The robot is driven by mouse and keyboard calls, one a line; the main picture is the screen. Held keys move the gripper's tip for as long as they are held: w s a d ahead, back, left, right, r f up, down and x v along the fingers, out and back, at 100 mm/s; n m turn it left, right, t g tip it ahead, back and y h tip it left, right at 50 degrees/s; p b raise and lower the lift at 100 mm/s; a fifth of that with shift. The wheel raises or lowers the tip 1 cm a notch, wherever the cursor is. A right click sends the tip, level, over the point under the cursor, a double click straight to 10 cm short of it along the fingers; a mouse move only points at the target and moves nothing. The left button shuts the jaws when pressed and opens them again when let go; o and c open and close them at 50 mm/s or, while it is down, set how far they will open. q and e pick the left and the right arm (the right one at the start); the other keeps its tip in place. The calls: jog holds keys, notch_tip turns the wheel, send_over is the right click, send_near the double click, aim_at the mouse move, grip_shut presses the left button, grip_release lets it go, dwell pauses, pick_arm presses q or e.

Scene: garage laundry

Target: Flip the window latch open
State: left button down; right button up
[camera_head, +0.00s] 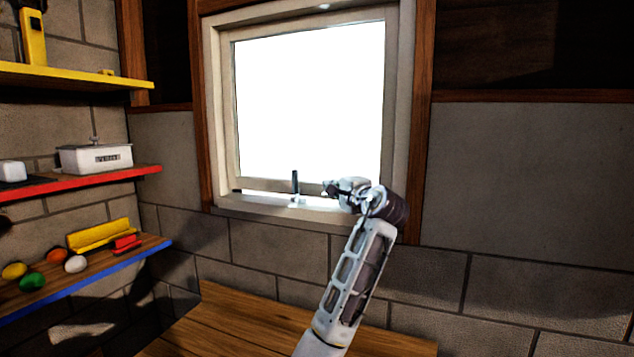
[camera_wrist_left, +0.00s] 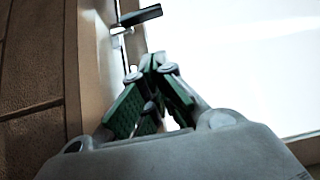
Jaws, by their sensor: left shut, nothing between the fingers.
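The window latch (camera_head: 295,184) stands at the bottom of the window frame, its dark handle upright on a small pale base. In the left wrist view, the latch (camera_wrist_left: 140,17) shows near the top, its dark handle jutting out from a metal mount. My left gripper (camera_head: 329,188) is just right of the latch, at about the level of its handle and apart from it. In the left wrist view, the green-padded fingers (camera_wrist_left: 152,64) meet at their tips, shut and empty, with the latch beyond them. My right gripper is in neither view.
The pale window frame (camera_head: 216,110) surrounds a bright pane (camera_head: 310,95); a bright strip shows below the sash. Shelves on the left hold a white box (camera_head: 95,158), a yellow tray (camera_head: 98,234) and several small balls. A wooden bench top (camera_head: 235,325) lies below the window.

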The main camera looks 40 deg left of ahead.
aim_at(296, 186)
pick_arm(q)
jog(key=p+x, duration=0.1)
jog(key=x, duration=0.9)
jog(key=shift+a+r+p, duration=0.1)
jog(key=shift+a+p, duration=0.05)
jog(key=shift+p, duration=0.2)
jog(key=shift+s+a, duration=0.15)
jog(key=shift+a, duration=0.3)
jog(key=shift+s+a, duration=0.2)
jog(key=shift+a, duration=0.25)
jog(key=shift+s+a, duration=0.25)
jog(key=shift+a, duration=0.55)
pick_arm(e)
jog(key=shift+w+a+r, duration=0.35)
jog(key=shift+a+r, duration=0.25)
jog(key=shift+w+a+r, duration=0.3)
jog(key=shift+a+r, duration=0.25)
pick_arm(q)
jog(key=shift+p, duration=0.35)
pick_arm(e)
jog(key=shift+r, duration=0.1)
